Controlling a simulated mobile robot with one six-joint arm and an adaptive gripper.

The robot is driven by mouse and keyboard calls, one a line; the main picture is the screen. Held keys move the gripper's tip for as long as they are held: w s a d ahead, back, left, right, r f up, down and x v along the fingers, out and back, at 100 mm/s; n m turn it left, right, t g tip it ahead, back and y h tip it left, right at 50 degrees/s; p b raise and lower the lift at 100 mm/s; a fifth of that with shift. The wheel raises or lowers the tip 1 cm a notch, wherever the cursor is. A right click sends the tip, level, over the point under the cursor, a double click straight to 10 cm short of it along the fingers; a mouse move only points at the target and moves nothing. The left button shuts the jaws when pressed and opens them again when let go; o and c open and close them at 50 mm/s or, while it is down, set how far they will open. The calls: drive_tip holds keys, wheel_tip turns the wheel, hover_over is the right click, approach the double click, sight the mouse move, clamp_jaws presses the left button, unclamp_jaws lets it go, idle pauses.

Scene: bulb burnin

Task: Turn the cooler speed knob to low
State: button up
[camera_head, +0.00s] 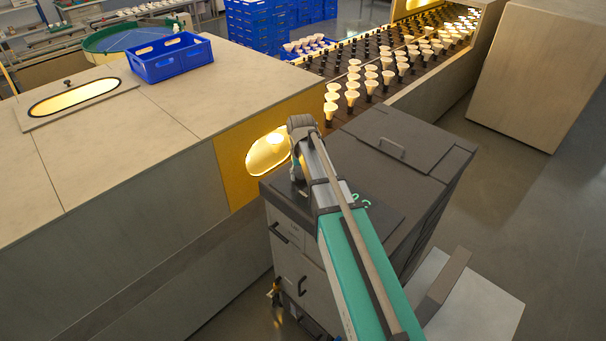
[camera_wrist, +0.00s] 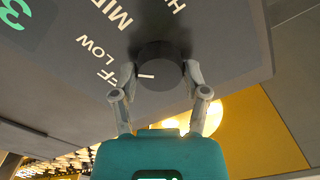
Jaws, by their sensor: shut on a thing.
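The cooler speed knob (camera_wrist: 160,66) is a dark round dial on a grey panel in the wrist view. Its white pointer line faces left, toward the end of the OFF label, which is partly covered by my finger. The LOW label (camera_wrist: 91,46) lies further up and left, then MID, then a cut-off HI at the top edge. My gripper (camera_wrist: 160,78) is shut on the knob, with one finger on each side. In the head view my arm reaches over the dark grey cabinet (camera_head: 410,190); the knob and fingertips cannot be made out there.
A yellow panel (camera_head: 232,165) with a glowing opening stands just beyond the cabinet. A long tan housing (camera_head: 120,140) carrying a blue crate (camera_head: 172,68) is at left. Several bulbs stand on a dark conveyor behind. Open floor (camera_head: 530,200) lies at right.

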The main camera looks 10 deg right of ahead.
drive_tip(key=shift+w, duration=0.2)
drive_tip(key=o, duration=1.1)
drive_tip(key=shift+o, duration=0.2)
drive_tip(key=shift+s, duration=0.1)
drive_tip(key=shift+s, duration=0.1)
